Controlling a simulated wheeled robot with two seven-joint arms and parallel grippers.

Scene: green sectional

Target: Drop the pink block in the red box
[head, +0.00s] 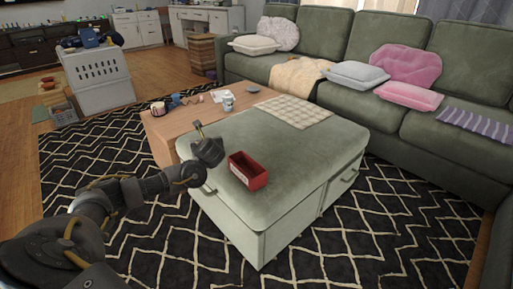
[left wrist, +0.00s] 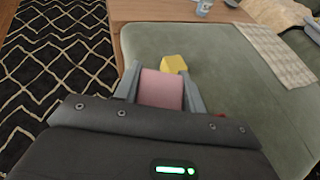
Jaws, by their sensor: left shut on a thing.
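The pink block (left wrist: 161,89) sits between the two grey fingers of my left gripper (left wrist: 162,80), which is shut on it. In the head view my left gripper (head: 199,130) is over the left part of the green ottoman, left of the red box; the pink block cannot be made out there. The red box (head: 248,172) is open-topped and stands upright on the ottoman near its front left edge. My right gripper is in neither view.
A yellow block (left wrist: 173,64) lies on the ottoman (head: 310,152) just beyond the pink block. A checkered cloth (head: 293,111) lies farther back. A wooden table (head: 180,124) with mugs adjoins the ottoman. A green sofa (head: 345,100) stands behind. The ottoman right of the box is clear.

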